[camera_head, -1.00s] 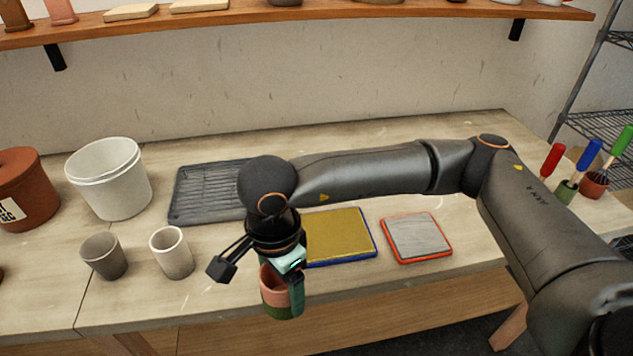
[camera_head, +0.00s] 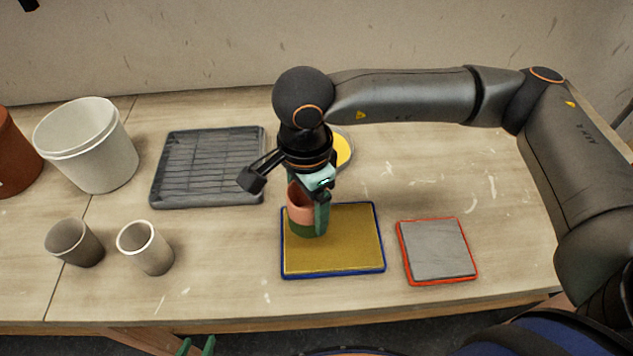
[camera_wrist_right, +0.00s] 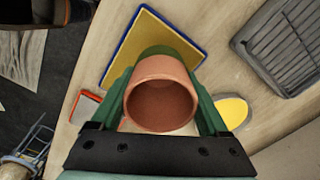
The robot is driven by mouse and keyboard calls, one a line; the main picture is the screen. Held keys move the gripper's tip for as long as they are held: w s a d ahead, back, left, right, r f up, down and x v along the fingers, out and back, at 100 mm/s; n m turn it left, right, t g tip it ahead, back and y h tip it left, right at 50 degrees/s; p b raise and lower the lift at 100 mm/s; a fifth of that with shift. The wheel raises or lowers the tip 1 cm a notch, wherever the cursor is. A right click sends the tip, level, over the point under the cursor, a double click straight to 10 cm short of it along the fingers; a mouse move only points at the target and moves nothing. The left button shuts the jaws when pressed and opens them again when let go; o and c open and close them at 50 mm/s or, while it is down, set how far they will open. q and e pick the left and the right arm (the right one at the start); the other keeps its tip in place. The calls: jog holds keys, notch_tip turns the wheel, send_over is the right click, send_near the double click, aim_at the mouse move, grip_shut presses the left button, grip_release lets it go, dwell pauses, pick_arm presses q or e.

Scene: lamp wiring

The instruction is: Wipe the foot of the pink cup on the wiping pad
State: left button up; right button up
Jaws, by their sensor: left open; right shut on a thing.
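The pink cup (camera_head: 300,212) has a green lower part and is upright in my right gripper (camera_head: 311,208), which is shut on its sides. In the right wrist view I look into the cup's open mouth (camera_wrist_right: 160,105) between the green fingers. The cup's foot is over the back left part of a yellow pad with a blue rim (camera_head: 345,250); I cannot tell whether it touches. A grey pad with a red rim (camera_head: 438,250) lies to the right. My left gripper (camera_head: 196,346) shows only its green fingertips, apart and empty, at the bottom edge.
A dark grey rack tray (camera_head: 205,165) lies behind left. A grey cup (camera_head: 75,243) and a pale cup (camera_head: 147,248) stand front left, with a white bucket (camera_head: 90,145) behind them. A round yellow dish (camera_head: 343,150) is partly hidden behind my right gripper.

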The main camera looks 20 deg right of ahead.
jog(key=shift+w+d, duration=0.1)
jog(key=shift+w, duration=0.05)
dwell(0.3)
jog(key=shift+f+b, duration=0.1)
jog(key=shift+b, duration=0.45)
notch_tip(320, 180, down, 5)
jog(key=b, duration=0.5)
jog(key=shift+f+b, duration=0.4)
jog(key=shift+b, duration=0.4)
